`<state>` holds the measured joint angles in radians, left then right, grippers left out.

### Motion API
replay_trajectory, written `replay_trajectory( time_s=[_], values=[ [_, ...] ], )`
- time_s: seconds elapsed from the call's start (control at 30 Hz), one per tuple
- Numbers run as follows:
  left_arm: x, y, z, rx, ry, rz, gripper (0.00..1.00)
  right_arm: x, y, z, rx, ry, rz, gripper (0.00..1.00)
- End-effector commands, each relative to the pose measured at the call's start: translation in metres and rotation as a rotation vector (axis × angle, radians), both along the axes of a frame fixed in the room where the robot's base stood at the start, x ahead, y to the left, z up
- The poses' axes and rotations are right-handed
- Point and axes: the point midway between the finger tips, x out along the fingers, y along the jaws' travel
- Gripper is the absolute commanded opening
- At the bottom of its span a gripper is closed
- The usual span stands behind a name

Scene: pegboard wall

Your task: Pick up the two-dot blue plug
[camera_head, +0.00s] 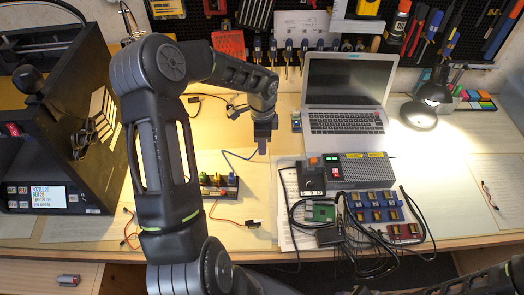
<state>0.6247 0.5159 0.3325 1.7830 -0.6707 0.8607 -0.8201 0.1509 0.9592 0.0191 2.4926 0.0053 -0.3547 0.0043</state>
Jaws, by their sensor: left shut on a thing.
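My left gripper (263,147) points down over the middle of the table, right of the plug rack. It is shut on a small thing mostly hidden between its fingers. A thin blue cable (238,157) runs left from the fingertips, so this looks like a blue plug; its dots are not visible. The dark plug rack (222,190) stands on the table left of the gripper and holds small green, yellow and blue plugs. My right gripper is not in view; only dark parts of my arm show along the bottom right.
A laptop (347,122) stands open behind and right of the gripper. A grey power box (365,170), a board of blue sockets (373,208) and tangled black cables (345,245) fill the table to the right. A large black machine (60,130) stands left. A lamp (428,100) lights the right.

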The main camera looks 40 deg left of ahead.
Motion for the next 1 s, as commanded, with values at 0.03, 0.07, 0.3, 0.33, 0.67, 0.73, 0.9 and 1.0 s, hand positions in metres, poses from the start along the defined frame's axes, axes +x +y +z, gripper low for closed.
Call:
replay_trajectory(
  time_s=[0.03, 0.07, 0.3, 0.33, 0.67, 0.73, 0.9, 1.0],
  values=[
    [0.001, 0.001, 0.01, 0.003, -0.005, 0.0, 0.0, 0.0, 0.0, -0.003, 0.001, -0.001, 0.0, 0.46],
    [0.001, 0.001, 0.016, 0.003, -0.005, 0.0, 0.0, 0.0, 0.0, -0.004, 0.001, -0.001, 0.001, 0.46],
    [0.001, 0.0, 0.057, 0.001, -0.003, 0.0, 0.0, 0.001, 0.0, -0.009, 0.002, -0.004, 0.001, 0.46],
    [0.001, 0.0, 0.06, 0.002, -0.002, -0.001, 0.0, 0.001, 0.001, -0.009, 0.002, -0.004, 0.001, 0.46],
    [0.0, 0.0, 0.067, -0.001, 0.001, 0.0, 0.0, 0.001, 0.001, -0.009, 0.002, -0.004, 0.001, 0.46],
    [0.0, 0.0, 0.067, 0.0, 0.0, 0.0, 0.0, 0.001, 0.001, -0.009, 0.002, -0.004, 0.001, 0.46],
    [0.0, 0.0, 0.067, 0.0, 0.0, 0.0, 0.0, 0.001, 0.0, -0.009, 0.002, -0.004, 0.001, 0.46],
    [0.0, 0.0, 0.067, 0.0, 0.0, 0.0, 0.0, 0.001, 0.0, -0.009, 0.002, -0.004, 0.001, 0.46]
  ],
)
